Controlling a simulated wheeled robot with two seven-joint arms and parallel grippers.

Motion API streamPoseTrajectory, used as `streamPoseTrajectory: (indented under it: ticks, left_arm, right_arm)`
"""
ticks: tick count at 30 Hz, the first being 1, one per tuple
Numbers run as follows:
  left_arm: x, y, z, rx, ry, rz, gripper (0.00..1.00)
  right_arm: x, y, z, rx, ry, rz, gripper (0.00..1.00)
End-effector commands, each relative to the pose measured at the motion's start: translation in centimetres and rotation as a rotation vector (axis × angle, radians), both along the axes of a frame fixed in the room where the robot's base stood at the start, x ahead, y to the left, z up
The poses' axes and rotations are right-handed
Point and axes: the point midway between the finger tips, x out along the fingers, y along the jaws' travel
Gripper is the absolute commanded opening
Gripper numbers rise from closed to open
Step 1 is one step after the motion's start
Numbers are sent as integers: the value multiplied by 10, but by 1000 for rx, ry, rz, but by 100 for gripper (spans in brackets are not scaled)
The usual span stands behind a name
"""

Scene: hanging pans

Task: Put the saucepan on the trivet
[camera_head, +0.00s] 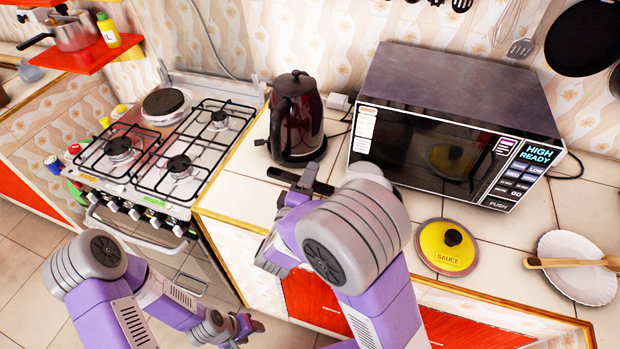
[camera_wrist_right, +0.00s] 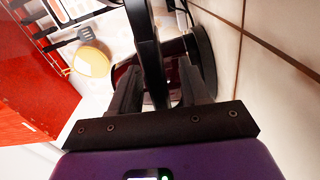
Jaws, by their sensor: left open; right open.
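A steel saucepan (camera_head: 76,36) with a dark handle stands on the red shelf at the upper left, far from both grippers. I cannot pick out a separate trivet; black grates (camera_head: 180,163) cover the stove burners. My right gripper (camera_head: 302,180) is open above the counter, just in front of the dark kettle (camera_head: 296,120). In the right wrist view, the fingers of the right gripper (camera_wrist_right: 160,92) stand apart, with a dark bar between them that I cannot identify for sure. My left gripper (camera_head: 245,328) is open, low in front of the counter.
A microwave (camera_head: 455,120) stands right of the kettle. A yellow lid marked SAUCE (camera_head: 447,247) lies in front of it, and a white plate (camera_head: 580,285) with a wooden utensil lies further right. A yellow bottle (camera_head: 108,30) stands beside the saucepan. Pans hang at the upper right.

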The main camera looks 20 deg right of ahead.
Motion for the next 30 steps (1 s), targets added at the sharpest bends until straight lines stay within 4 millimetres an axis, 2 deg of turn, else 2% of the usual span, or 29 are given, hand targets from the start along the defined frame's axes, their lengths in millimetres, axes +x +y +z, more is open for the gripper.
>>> streamPoseTrajectory:
  ticks: [5,8,21,25,30]
  left_arm:
    - [0,0,1,0,0,0,51]
    - [0,0,5,0,0,0,51]
    - [0,0,25,0,0,0,51]
    - [0,0,27,0,0,0,51]
    - [0,0,27,0,0,0,51]
  right_arm:
    - [-1,1,4,2,-1,1,46]
    - [-11,9,4,-1,2,3,46]
    - [-84,58,4,-2,1,5,46]
    - [-95,65,3,-1,0,2,46]
    - [-100,67,3,-1,0,0,46]
